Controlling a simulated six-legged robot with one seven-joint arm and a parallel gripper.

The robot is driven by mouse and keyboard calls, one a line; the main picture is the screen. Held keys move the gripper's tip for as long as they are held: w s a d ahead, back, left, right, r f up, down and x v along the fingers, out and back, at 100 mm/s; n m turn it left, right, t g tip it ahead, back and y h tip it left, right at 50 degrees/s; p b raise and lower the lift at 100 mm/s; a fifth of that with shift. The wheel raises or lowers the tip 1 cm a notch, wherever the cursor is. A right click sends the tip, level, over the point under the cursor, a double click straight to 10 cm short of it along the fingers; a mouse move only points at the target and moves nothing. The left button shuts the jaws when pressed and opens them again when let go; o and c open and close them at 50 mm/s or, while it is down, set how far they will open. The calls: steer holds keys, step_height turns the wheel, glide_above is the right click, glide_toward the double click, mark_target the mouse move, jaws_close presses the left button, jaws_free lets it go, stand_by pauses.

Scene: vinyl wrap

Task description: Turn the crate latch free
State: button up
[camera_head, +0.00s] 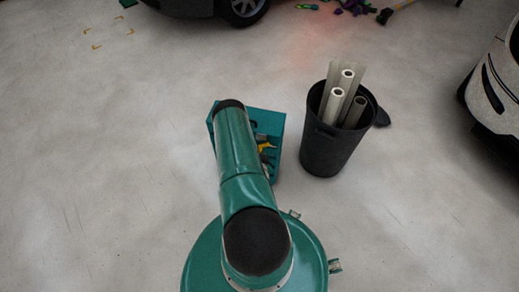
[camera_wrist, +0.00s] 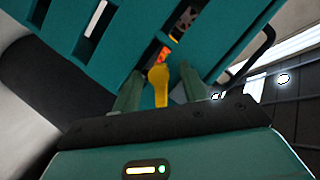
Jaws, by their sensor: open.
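The teal slatted crate (camera_wrist: 100,45) fills the upper part of the wrist view. It also shows in the head view (camera_head: 276,128), partly hidden behind my arm. A small yellow part also shows at the crate in the head view (camera_head: 265,147). My gripper (camera_wrist: 160,74) is open, with one green finger on each side of the latch. I cannot tell whether either finger touches it. In the head view my arm hides the gripper.
A black bin (camera_head: 322,150) with several pale rolls (camera_head: 337,100) stands just right of the crate. A white car (camera_head: 495,85) is at the right edge and a dark car (camera_head: 225,8) at the back. The floor on the left is clear.

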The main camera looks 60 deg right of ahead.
steer(key=shift+x, duration=1.25)
jaws_close()
steer(key=shift+m, duration=0.3)
steer(key=shift+s+m+t, duration=0.1)
steer(key=shift+m+t, duration=0.7)
steer(key=shift+m, duration=0.2)
steer(key=shift+m+t+h, duration=0.6)
steer(key=shift+m+t, duration=0.1)
steer(key=shift+m, duration=1)
